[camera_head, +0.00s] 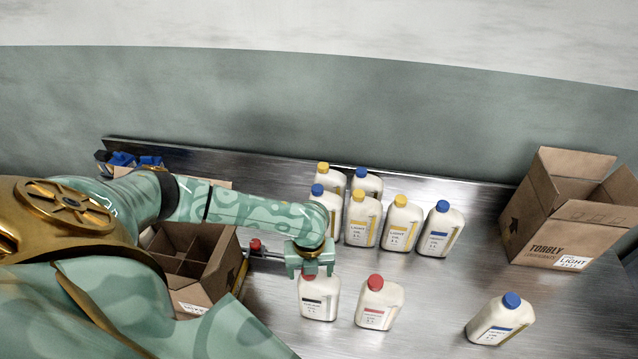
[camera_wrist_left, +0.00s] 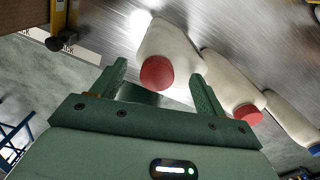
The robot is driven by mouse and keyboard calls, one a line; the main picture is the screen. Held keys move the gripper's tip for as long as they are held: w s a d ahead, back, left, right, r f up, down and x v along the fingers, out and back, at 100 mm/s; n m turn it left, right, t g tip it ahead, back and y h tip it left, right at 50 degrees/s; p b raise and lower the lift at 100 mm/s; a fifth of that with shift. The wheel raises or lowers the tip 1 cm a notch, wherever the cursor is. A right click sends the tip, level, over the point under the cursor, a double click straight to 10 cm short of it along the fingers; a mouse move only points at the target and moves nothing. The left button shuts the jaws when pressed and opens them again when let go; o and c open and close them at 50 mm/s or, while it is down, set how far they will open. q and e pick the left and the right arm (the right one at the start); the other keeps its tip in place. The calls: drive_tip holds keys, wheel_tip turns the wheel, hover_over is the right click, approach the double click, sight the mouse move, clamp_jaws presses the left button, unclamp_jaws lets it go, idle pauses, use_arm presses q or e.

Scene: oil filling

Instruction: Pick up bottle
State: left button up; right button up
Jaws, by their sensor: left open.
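Two white bottles with red caps stand on the metal table: the left bottle (camera_head: 319,303) and the right bottle (camera_head: 376,308). My left gripper (camera_head: 310,268) is over the left bottle's top and hides its cap in the head view. In the left wrist view, my left gripper (camera_wrist_left: 158,70) is open. The left bottle (camera_wrist_left: 170,42) and its red cap (camera_wrist_left: 157,73) show in the gap between its fingers. I cannot tell whether the fingers touch it. The right red-capped bottle (camera_wrist_left: 232,82) shows beside it. My right gripper is not in view.
Several yellow- and blue-capped bottles (camera_head: 363,220) stand behind. A lone blue-capped bottle (camera_head: 499,322) stands at front right. A divided cardboard box (camera_head: 222,262) is left, an open box (camera_head: 555,225) right. The metal table (camera_head: 440,290) is clear between the front bottles.

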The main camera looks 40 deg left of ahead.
use_arm(q)
drive_tip(key=shift+f, duration=0.4)
drive_tip(key=c, duration=1.3)
drive_tip(key=shift+s, duration=0.15)
clamp_jaws()
drive_tip(key=shift+d, duration=0.1)
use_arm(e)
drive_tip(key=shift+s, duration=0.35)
use_arm(q)
drive_tip(key=shift+s, duration=0.2)
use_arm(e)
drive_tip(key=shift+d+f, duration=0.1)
